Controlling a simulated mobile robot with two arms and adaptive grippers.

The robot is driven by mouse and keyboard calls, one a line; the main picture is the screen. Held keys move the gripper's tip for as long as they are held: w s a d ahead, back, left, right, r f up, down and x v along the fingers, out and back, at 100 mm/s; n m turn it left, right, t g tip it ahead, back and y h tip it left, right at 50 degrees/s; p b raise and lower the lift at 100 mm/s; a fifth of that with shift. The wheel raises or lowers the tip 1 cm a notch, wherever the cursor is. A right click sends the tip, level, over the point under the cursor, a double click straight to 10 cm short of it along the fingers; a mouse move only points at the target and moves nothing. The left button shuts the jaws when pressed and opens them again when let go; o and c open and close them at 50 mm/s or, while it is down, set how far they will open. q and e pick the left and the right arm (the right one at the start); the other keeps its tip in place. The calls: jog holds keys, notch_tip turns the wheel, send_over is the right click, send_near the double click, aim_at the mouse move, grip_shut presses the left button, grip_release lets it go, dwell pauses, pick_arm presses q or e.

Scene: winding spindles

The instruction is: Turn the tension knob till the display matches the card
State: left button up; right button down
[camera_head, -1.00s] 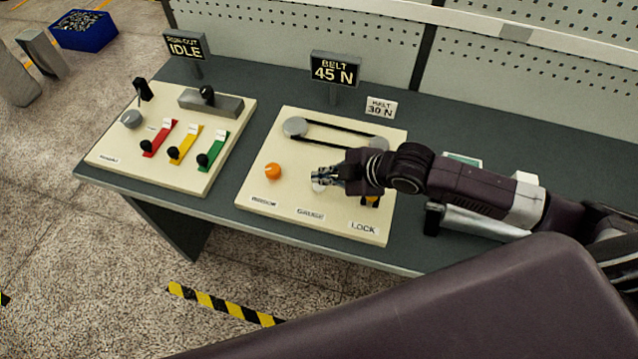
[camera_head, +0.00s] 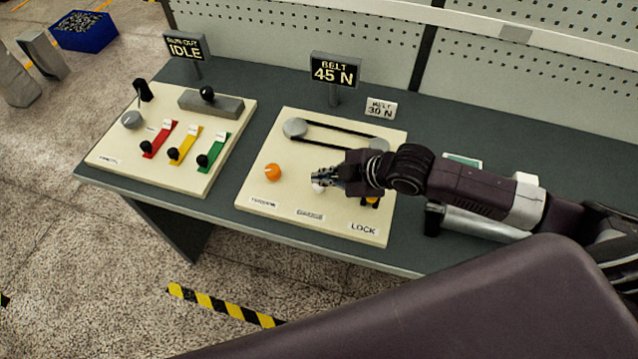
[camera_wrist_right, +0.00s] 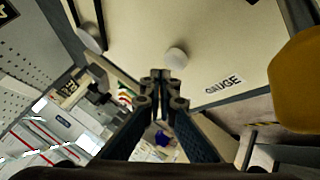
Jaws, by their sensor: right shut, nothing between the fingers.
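The orange tension knob (camera_head: 272,172) stands on the cream belt panel (camera_head: 262,140), above its label. The belt display (camera_head: 335,71) reads 45 N. The white card (camera_head: 381,109) behind the panel reads 30 N. My right gripper (camera_head: 318,178) is shut and empty, to the right of the orange knob and apart from it, over the white gauge button. In the right wrist view its fingertips (camera_wrist_right: 160,75) are together, with the white gauge button (camera_wrist_right: 176,56) just beyond them. My left gripper is not in view.
A second panel (camera_head: 112,155) with red, yellow and green levers stands to the left, below a display (camera_head: 185,47) reading IDLE. A belt on two pulleys (camera_head: 295,127) lies behind the knob. The lock part (camera_head: 370,200) is partly hidden under my right arm. Bare bench lies between the panels.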

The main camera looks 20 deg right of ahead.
aim_at(321, 187)
jog(key=shift+f, duration=0.15)
jog(key=shift+f, duration=0.3)
jog(key=shift+f, duration=0.5)
dwell(0.6)
jog(key=shift+r, duration=0.1)
jog(key=shift+r+p, duration=0.8)
jog(key=shift+r, duration=0.05)
notch_tip(321, 187, up, 5)
jog(key=p, duration=0.5)
jog(key=shift+r, duration=0.1)
dwell(0.3)
